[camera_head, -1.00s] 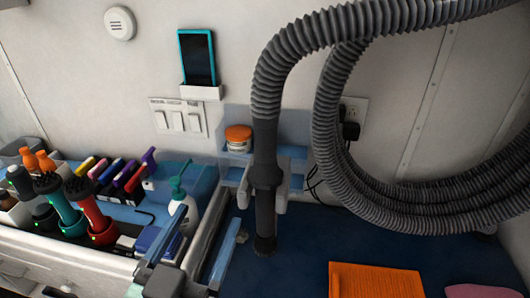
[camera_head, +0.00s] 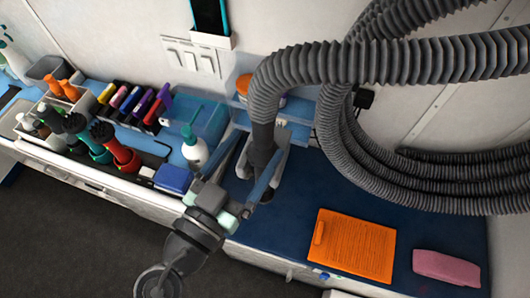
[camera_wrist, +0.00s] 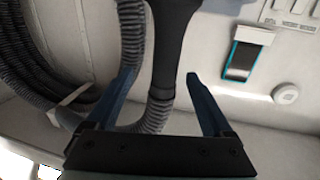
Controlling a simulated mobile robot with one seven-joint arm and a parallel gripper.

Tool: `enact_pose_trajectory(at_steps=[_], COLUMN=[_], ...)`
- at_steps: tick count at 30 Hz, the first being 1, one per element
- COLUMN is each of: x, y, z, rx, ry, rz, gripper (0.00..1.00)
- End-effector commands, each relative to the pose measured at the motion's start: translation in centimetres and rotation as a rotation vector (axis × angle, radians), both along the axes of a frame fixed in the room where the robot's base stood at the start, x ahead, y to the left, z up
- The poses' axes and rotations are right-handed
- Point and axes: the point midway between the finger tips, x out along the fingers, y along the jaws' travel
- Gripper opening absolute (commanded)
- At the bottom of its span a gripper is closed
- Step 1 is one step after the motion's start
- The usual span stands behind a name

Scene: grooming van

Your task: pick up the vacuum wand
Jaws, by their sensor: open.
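The vacuum wand (camera_head: 262,138) is a dark grey tube hanging upright from a ribbed grey hose (camera_head: 345,62), in a light grey wall holder (camera_head: 276,178). My gripper (camera_head: 260,152) is open, its two blue fingers around the wand's lower part in the head view. In the wrist view the wand (camera_wrist: 173,50) shows between the fingertips of my gripper (camera_wrist: 165,85), with a gap on each side.
An orange clipboard-like board (camera_head: 353,245) and a pink item (camera_head: 446,268) lie on the dark blue mat (camera_head: 300,205). A white pump bottle (camera_head: 195,150) and the clutter of groomers and clippers (camera_head: 112,150) stand left. Hose coils (camera_head: 440,190) hang at right.

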Motion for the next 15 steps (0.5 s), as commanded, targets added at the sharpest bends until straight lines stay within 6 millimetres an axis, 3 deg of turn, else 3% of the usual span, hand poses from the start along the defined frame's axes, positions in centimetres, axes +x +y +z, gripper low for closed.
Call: enact_pose_trajectory(at_steps=[3, 11, 15], x=[1.7, 3.4, 5.2], y=[-1.0, -1.7, -2.2], z=[0.4, 0.5, 0.9], rx=[0.000, 0.000, -0.001], ry=[-0.001, -0.001, 0.000], rz=[-0.002, -0.001, -0.001], gripper=[0.85, 0.85, 0.85])
